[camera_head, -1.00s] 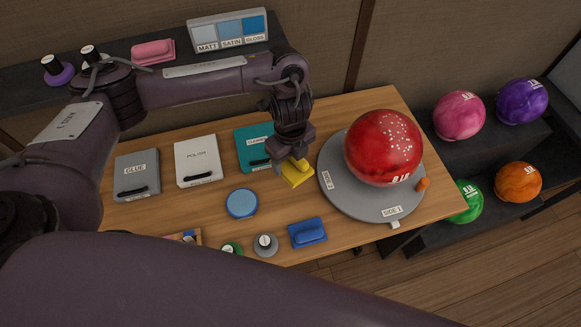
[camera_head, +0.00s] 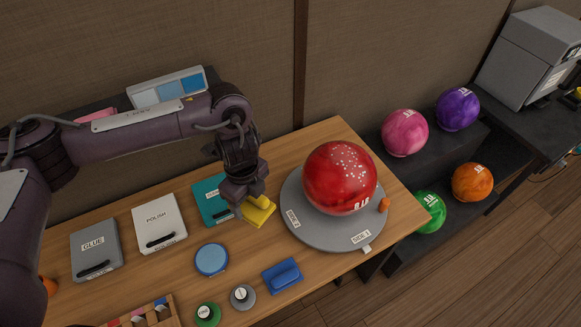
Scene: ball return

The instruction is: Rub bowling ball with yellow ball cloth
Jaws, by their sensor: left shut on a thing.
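The red speckled bowling ball (camera_head: 340,178) rests on a grey round turntable (camera_head: 318,236) at the right part of the wooden table. The yellow ball cloth (camera_head: 259,212) is a folded pad just left of the turntable. My left gripper (camera_head: 247,203) is shut on the yellow cloth, pointing down over it. The jaws hide part of the cloth, and I cannot tell whether it touches the table. The cloth is apart from the ball. My right gripper is not in view.
A blue round pad (camera_head: 211,259), blue block (camera_head: 283,276) and small jars lie in front. Several other balls sit on dark shelves to the right. An orange knob (camera_head: 384,204) is on the turntable.

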